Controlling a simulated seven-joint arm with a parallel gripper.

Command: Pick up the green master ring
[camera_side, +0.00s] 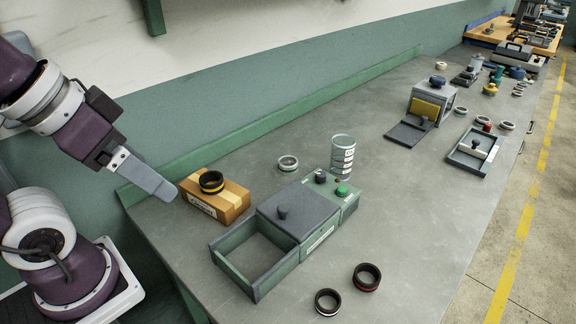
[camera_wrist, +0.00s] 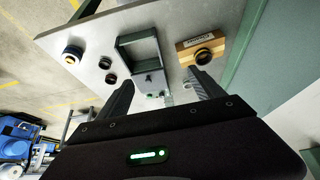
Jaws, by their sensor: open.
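No ring shows a plainly green band, so I cannot tell which is the green master ring. A pale metal ring (camera_side: 288,162) lies on the bench behind the grey-lidded machine. A dark ring with a gold band (camera_side: 212,181) lies on a cardboard box; it also shows in the wrist view (camera_wrist: 202,56). Two dark rings with reddish bands, one (camera_side: 367,277) and another (camera_side: 327,301), stand at the front. My gripper (camera_side: 165,190) hangs just left of the box, above the bench edge. In the wrist view its fingers (camera_wrist: 160,76) are apart with nothing held.
The grey-lidded machine (camera_side: 285,212) has an open-topped bin (camera_side: 236,274) and a green button. A tall banded cylinder (camera_side: 342,157) stands behind it. The cardboard box (camera_side: 230,205) is beside my gripper. A dark ring with a blue part (camera_wrist: 73,53) shows in the wrist view. The bench centre is clear.

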